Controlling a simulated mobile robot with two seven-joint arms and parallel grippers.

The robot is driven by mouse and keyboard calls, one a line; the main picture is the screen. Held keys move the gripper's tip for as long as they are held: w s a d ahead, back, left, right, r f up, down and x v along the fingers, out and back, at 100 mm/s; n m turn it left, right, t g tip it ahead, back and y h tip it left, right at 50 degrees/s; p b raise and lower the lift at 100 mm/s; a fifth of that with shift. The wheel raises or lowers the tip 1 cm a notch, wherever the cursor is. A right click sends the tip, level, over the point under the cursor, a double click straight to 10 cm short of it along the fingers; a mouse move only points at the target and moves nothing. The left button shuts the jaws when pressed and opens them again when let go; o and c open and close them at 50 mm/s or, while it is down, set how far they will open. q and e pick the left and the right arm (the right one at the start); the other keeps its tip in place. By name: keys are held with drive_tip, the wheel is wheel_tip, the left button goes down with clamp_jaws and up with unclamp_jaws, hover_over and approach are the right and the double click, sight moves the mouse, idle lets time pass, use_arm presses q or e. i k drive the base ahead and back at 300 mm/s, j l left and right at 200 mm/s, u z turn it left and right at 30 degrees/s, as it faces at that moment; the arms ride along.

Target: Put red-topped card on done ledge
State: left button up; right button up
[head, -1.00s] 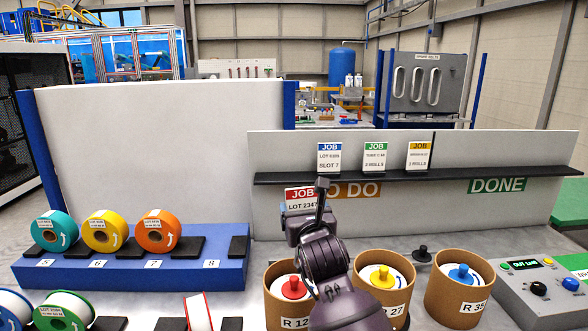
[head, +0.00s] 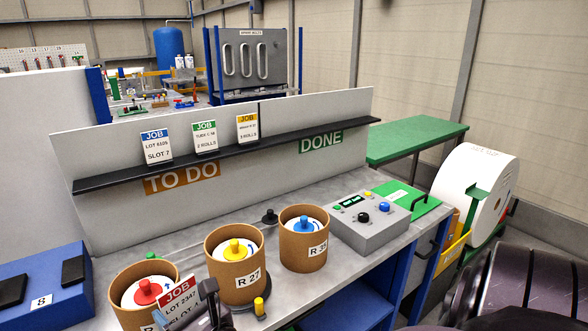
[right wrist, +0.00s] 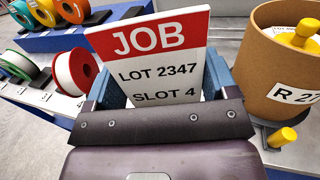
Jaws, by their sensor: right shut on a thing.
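The red-topped card (head: 180,303) reads JOB, LOT 2347, SLOT 4. My right gripper (head: 207,312) is shut on it at the bottom of the head view, in front of the cardboard tubs. In the right wrist view the card (right wrist: 150,58) stands upright, slightly tilted, between the fingers (right wrist: 155,100), which cover its lower edge. The done ledge is the right part of the dark ledge (head: 318,139), above the green DONE sign (head: 321,142), and is bare. My left gripper is not in view.
Blue-, green- and yellow-topped cards (head: 156,147) stand on the ledge above the TO DO sign (head: 182,177). Tubs R 27 (head: 236,277) and R 35 (head: 304,250) and a grey control box (head: 370,222) stand on the bench below. A blue slotted rack (head: 45,290) is at left.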

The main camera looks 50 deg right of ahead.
sight(333, 126)
drive_tip(key=k+l, duration=0.1)
drive_tip(key=l, duration=0.45)
drive_tip(key=k+l, duration=0.1)
drive_tip(key=l, duration=0.95)
drive_tip(key=k+l, duration=0.15)
drive_tip(key=l, duration=0.4)
